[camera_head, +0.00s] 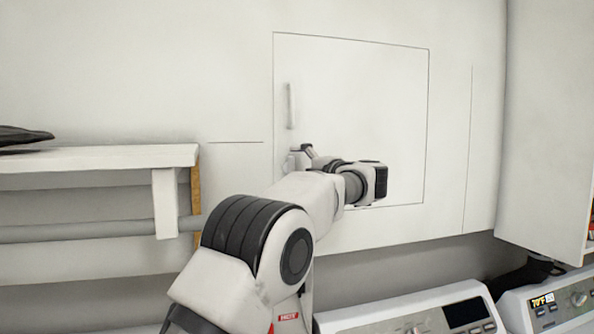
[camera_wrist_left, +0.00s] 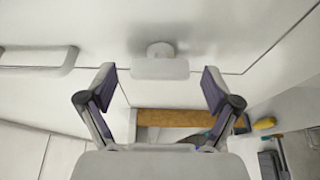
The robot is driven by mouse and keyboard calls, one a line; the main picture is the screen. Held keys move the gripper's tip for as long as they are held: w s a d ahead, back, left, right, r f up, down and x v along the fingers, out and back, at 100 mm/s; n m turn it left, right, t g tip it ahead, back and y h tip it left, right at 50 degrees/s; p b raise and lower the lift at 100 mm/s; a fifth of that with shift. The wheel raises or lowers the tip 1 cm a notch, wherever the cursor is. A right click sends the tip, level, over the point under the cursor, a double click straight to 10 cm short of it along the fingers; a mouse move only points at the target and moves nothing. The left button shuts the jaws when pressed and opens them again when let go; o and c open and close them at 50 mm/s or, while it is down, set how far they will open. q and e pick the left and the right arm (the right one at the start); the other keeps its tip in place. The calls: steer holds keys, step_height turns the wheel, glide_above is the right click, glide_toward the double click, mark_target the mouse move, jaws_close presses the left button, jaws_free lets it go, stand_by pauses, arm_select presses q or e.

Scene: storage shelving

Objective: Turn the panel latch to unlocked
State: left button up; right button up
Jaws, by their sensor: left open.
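The white panel door (camera_head: 365,110) is set in the wall and looks closed. The panel latch (camera_wrist_left: 160,66) is a small white bar on a round knob, near the door's edge line in the left wrist view. It lies crosswise in that view, ahead of my left gripper (camera_wrist_left: 158,88) and between the lines of its two spread fingers. The fingers are open and do not touch it. In the head view, my left gripper (camera_head: 303,155) is at the door's lower left, partly hidden by my wrist; the latch is hard to make out there. My right gripper is not in view.
A white bar handle (camera_head: 291,106) is on the door above the gripper; it also shows in the left wrist view (camera_wrist_left: 38,58). A white shelf (camera_head: 100,157) with a wooden end stands at left. Appliances with control panels (camera_head: 430,315) are below right.

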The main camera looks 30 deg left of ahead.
arm_select(q)
steer(key=v, duration=1.1)
steer(key=shift+d, duration=0.25)
steer(key=shift+a, duration=0.1)
steer(key=shift+r, duration=0.1)
